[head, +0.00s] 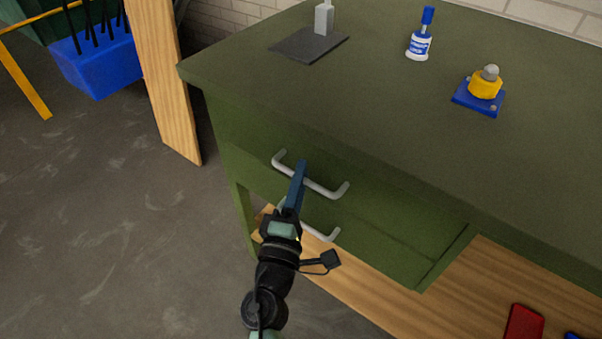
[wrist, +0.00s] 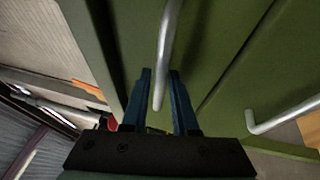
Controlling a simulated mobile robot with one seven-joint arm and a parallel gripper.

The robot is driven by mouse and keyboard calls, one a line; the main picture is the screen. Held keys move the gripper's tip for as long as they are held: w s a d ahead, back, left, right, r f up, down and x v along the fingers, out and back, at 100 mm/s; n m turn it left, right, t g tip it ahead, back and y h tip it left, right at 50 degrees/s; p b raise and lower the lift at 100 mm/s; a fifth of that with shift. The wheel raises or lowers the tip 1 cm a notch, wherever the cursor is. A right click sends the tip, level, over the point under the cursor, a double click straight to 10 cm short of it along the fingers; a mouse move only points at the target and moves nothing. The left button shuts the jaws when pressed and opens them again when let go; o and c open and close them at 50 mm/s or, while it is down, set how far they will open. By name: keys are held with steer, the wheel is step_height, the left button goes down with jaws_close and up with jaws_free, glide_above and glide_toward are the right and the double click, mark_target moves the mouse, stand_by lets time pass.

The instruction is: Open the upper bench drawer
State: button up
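The upper bench drawer (head: 385,205) is a green front under the green bench top and looks shut. Its grey bar handle (head: 325,191) also shows in the wrist view (wrist: 170,40). My gripper (head: 299,167) reaches this handle with its blue fingers, which cross the bar in the head view. In the wrist view my gripper (wrist: 160,73) has its two fingers apart, with the bar appearing between them and no clear grip on it. The lower handle (head: 323,234) is partly hidden behind my arm; it also shows in the wrist view (wrist: 287,116).
On the bench top (head: 370,110) stand a dark plate (head: 300,46) with a grey post, a blue-and-white bottle (head: 419,45) and a yellow part on a blue base (head: 478,100). A wooden board (head: 165,85) stands at left. The floor (head: 100,210) left of the bench is clear.

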steer(key=shift+w, duration=0.2)
jaws_close()
stand_by(1.4)
